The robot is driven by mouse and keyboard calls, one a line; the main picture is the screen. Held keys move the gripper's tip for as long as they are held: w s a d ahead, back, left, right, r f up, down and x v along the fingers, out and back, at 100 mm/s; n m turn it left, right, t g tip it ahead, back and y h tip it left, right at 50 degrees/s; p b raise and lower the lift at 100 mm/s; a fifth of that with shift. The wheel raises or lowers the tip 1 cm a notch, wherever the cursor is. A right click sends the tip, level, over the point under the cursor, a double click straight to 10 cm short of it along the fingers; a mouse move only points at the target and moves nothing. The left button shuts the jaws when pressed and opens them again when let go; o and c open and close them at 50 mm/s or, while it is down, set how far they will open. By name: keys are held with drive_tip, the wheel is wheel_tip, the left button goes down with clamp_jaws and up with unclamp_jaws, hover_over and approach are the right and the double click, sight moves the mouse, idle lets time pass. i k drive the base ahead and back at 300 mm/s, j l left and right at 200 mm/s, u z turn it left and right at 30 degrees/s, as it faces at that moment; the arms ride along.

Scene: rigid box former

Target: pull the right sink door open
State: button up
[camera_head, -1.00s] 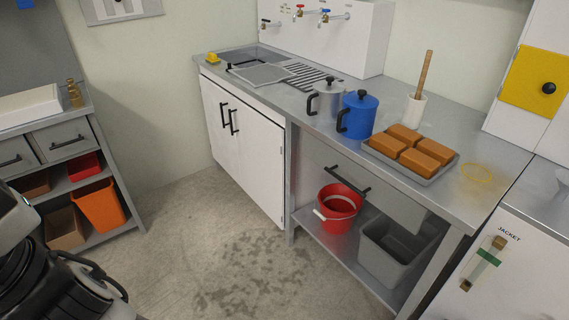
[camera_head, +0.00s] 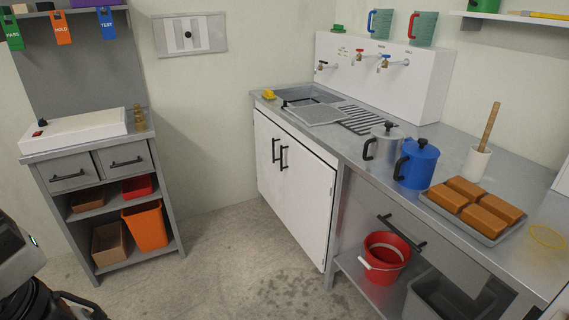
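The sink cabinet stands in the middle of the camera_head view, with two white doors under the steel counter. The right sink door (camera_head: 305,208) is the wider visible panel, and its black vertical handle (camera_head: 283,158) sits at its left edge. The left sink door (camera_head: 264,150) is beside it, with its own black handle (camera_head: 274,150). Both doors look closed. The sink basin (camera_head: 293,97) is in the counter above them. My gripper is not in view; only a dark part of my own body shows at the lower left.
Bare concrete floor (camera_head: 225,262) lies before the doors. A grey shelf unit (camera_head: 136,260) with bins stands at left. Right of the doors are a drawer with a black handle (camera_head: 401,232), a red bucket (camera_head: 387,254) and a grey bin (camera_head: 440,305). Pots stand on the counter.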

sight(309, 183)
drive_tip(key=i+j+u, duration=0.2)
drive_tip(key=i, duration=0.95)
drive_tip(key=i+j+u, duration=0.2)
drive_tip(key=i, duration=1)
